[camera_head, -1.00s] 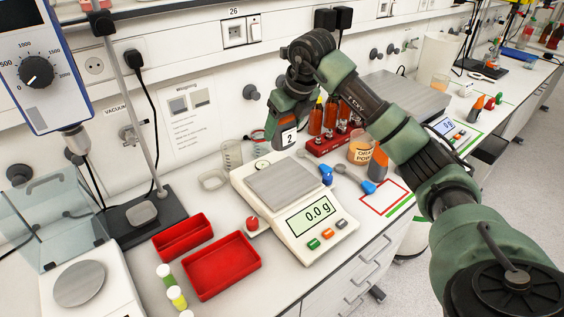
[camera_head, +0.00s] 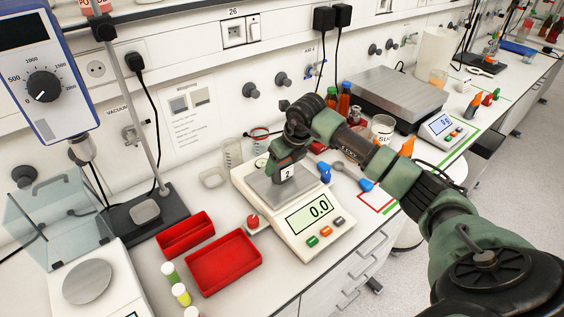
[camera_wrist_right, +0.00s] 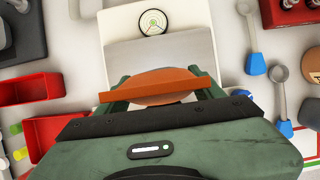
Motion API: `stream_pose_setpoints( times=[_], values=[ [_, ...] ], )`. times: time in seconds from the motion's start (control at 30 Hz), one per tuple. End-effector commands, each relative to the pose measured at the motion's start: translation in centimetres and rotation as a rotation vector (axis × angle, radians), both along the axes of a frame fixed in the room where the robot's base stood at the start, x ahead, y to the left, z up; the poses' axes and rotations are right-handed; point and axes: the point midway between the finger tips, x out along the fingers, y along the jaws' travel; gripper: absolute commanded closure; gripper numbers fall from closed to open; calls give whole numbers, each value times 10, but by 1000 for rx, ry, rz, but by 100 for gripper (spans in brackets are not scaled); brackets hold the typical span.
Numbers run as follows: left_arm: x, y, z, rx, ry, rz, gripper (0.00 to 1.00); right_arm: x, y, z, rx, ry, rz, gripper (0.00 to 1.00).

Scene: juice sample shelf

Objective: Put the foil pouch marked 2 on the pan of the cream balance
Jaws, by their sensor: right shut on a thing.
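The cream balance (camera_head: 331,231) stands on the bench, and its display reads 0.0. Its grey square pan (camera_head: 262,188) lies partly under my right gripper (camera_head: 284,176). My right gripper is shut on the foil pouch, whose white label marked 2 (camera_head: 287,173) shows at the jaws. In the right wrist view the pouch (camera_wrist_right: 155,92) shows as an orange, rounded shape with a flat strip between the fingers, in front of the grey pan (camera_wrist_right: 165,50). The pouch is over the pan; I cannot tell whether it touches. My left gripper is not in view.
Red trays (camera_head: 223,262) and small capped vials (camera_head: 180,293) lie left of the balance. Blue-handled scoops (camera_head: 365,184) lie to its right. A beaker (camera_head: 232,152) stands behind it. A larger grey balance (camera_head: 398,95) stands farther right. A glass-shielded balance (camera_head: 88,282) is at the left.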

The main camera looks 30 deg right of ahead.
Motion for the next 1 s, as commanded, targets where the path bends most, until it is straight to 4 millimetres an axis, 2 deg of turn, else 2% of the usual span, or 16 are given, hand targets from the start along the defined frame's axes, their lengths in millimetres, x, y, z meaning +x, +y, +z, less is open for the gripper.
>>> stream_pose_setpoints(
  times=[0.13, 0.17, 0.2, 0.23, 0.6, 0.67, 0.77, 1.0],
  values=[
    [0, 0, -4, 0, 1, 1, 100, 0, 0, -3, 0, -2, 0, 86],
    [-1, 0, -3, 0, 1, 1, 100, 0, 0, -2, 0, 0, 0, 24],
    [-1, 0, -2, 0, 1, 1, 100, 0, 0, -2, 0, 0, 0, 13],
    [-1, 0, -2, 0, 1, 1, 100, 0, 0, -2, 0, 0, 0, 11],
    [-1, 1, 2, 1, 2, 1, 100, 0, 0, 3, 0, 0, 0, 11],
    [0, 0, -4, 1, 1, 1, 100, -2, -1, 6, -1, -3, 0, 11],
    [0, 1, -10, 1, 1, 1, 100, -8, -2, 21, -2, -5, 1, 11],
    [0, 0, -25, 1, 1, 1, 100, -28, -3, 69, -2, -6, 0, 11]
  ],
)
